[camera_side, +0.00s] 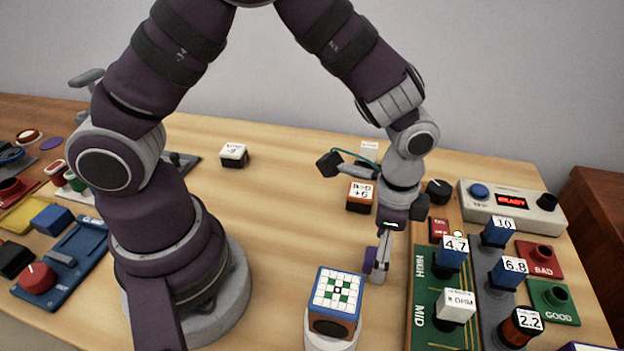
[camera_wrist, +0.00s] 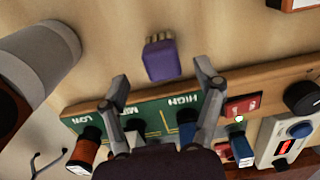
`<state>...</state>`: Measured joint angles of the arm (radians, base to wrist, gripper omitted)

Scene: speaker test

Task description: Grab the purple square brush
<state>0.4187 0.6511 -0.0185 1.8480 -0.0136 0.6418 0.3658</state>
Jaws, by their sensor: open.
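The purple square brush (camera_wrist: 161,61) lies on the wooden table in the wrist view, its pale bristles pointing toward the top of the picture. My gripper (camera_wrist: 162,74) is open and empty, its two fingers spread to the left and right. The brush sits in the gap's line, a little past the fingertips, and neither finger visibly touches it. In the side view my gripper (camera_side: 379,268) points down beside the green board, and a small purple part of the brush (camera_side: 369,260) shows at its left. The fingers hide part of it there.
The green board (camera_side: 426,300) with labelled blocks stands just right of my gripper. A cube with a patterned top (camera_side: 338,290) on a grey cylinder stands at the front left of it. An orange-and-white block (camera_side: 360,197) is behind. The table's middle is clear.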

